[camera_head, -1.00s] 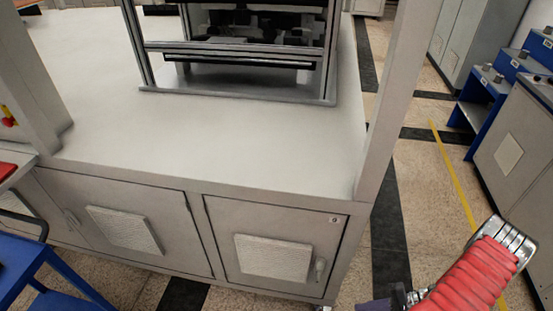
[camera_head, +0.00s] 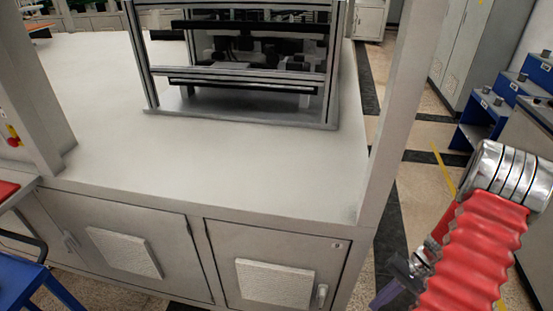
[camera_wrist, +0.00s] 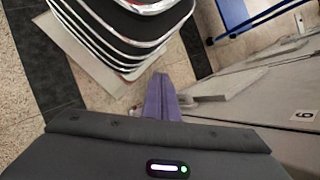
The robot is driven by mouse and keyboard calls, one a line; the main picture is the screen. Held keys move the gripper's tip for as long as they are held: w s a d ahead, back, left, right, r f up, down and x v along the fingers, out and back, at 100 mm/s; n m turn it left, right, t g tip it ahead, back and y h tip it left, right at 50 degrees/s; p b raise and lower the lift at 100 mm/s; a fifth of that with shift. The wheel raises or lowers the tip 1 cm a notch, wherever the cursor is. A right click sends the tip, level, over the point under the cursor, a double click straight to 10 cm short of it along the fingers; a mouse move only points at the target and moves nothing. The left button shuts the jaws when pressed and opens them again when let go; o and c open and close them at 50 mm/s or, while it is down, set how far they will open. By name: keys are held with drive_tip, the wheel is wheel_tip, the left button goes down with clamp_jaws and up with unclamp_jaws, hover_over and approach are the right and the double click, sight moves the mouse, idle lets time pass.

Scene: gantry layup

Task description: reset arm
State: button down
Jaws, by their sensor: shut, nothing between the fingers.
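My gripper (camera_head: 386,294) shows at the bottom right of the head view, below my red-sleeved arm. It is to the right of the cabinet's front corner. Only part of its purple fingers shows there. In the wrist view the two purple fingers (camera_wrist: 160,97) lie together, shut, with nothing held between them. A grey cabinet front with a vent panel and a handle lies just beyond them to the right.
A large white-topped cabinet (camera_head: 230,195) fills the middle, with a metal frame (camera_head: 240,113) on it and a post (camera_head: 395,120) at its right corner. Blue stepped units (camera_head: 485,125) stand at the far right. Speckled floor (camera_head: 422,190) with dark strips lies between them.

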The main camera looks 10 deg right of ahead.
drive_tip(key=w+a+r+n+h, duration=0.1)
drive_tip(key=a+r+n+h, duration=0.2)
drive_tip(key=r, duration=0.6)
drive_tip(key=w+a+r+h, duration=0.25)
drive_tip(key=a+r, duration=0.25)
drive_tip(key=r, duration=0.4)
drive_tip(key=s+a+r+n+t+h, duration=0.2)
drive_tip(key=a+r+n+t, duration=0.4)
drive_tip(key=a+r, duration=1)
wheel_tip(320, 180, up, 2)
drive_tip(key=shift+s+r+n+t, duration=0.15)
drive_tip(key=shift+s+n+t, duration=0.25)
drive_tip(key=shift+s, duration=0.5)
drive_tip(key=shift+d+h, duration=0.1)
drive_tip(key=shift+h, duration=0.15)
